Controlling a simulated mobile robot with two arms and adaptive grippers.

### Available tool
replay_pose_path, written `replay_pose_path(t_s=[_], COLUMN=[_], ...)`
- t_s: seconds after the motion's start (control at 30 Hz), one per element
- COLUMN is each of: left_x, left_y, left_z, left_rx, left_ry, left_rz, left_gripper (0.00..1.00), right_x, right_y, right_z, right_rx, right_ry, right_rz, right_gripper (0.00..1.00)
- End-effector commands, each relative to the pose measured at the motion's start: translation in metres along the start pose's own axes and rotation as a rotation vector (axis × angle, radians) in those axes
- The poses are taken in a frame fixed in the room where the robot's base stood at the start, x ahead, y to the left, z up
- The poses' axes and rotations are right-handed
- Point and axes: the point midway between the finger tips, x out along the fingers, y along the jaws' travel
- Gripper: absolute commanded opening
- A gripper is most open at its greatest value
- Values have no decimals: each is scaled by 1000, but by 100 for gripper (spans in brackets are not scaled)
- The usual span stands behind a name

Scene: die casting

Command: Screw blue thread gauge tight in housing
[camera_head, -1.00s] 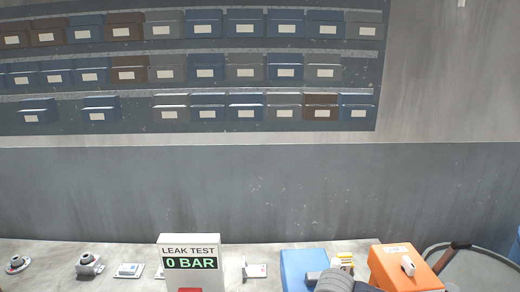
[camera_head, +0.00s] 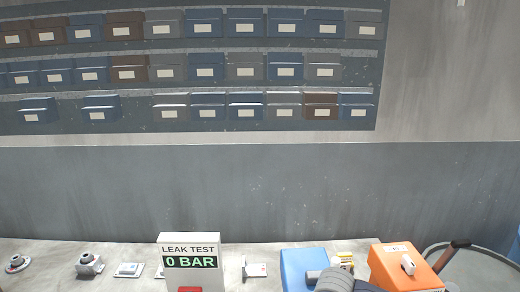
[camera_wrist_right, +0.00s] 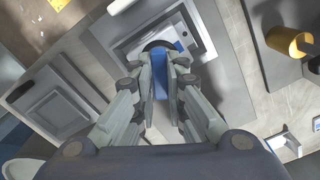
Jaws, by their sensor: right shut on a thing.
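In the right wrist view my right gripper (camera_wrist_right: 162,68) is shut on the blue thread gauge (camera_wrist_right: 160,82), whose blue body shows between the fingers. The gauge's far end meets a dark round opening (camera_wrist_right: 158,45) in a light grey housing (camera_wrist_right: 194,38). How deep the gauge sits in the opening is hidden by the fingers. In the head view only part of my right arm (camera_head: 335,280) shows at the bottom edge, and the housing and gauge are not clear there. My left gripper is not in view.
A leak test box (camera_head: 190,262) reading 0 BAR stands on the bench. A blue box (camera_head: 303,268) and an orange box (camera_head: 405,266) stand to its right. A yellow cup (camera_wrist_right: 287,41) is at the right in the wrist view. Small metal parts (camera_head: 89,264) lie at the left.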

Motion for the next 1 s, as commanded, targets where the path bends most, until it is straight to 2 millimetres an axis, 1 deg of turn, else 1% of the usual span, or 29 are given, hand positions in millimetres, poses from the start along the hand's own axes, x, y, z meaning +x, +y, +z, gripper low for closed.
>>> replay_pose_path(t_s=[1.0], left_x=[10], left_y=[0], left_z=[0], left_rx=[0], left_ry=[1], left_rz=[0], left_gripper=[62], right_x=[7], right_y=[2], right_z=[2], right_rx=[-1], right_ry=[-5], right_rz=[7], right_gripper=[0])
